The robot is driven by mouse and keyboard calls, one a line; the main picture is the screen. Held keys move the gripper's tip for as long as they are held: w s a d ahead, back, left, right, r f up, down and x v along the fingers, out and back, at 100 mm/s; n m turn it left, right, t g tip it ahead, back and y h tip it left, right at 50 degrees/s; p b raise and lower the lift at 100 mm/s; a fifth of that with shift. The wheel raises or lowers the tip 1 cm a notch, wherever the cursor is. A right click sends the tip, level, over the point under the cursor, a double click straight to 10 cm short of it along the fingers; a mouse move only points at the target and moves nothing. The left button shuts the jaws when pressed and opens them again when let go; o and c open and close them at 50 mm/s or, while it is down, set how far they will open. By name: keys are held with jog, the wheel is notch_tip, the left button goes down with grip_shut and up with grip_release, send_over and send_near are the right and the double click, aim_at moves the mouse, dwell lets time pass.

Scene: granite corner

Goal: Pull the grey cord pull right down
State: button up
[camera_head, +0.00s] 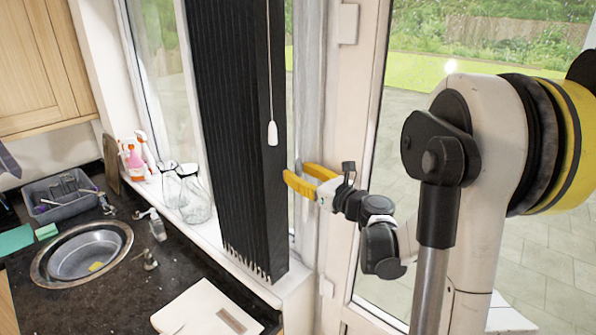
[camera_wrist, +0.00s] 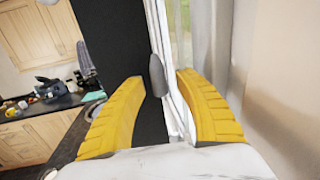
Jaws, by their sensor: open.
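The cord pull (camera_head: 272,133) is a small pale grey weight at the end of a thin cord, hanging in front of the black vertical blind (camera_head: 235,130). In the wrist view the pull (camera_wrist: 157,75) shows as a dark grey oval. It appears between and beyond the yellow fingertips of my gripper (camera_wrist: 162,85). My gripper (camera_head: 302,178) is open and empty. In the head view it sits to the right of the pull and lower in the picture. No contact with the pull shows.
A window frame and glass door (camera_head: 340,120) stand close to the right of my gripper. Glass jars (camera_head: 195,200) and spray bottles (camera_head: 135,160) stand on the sill. A sink (camera_head: 85,252) and a white board (camera_head: 205,312) are on the dark counter.

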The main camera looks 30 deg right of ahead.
jog(key=shift+w, duration=0.1)
grip_shut()
notch_tip(320, 180, down, 5)
jog(key=b, duration=0.4)
jog(key=shift+a, duration=0.1)
jog(key=shift+r, duration=0.1)
grip_release()
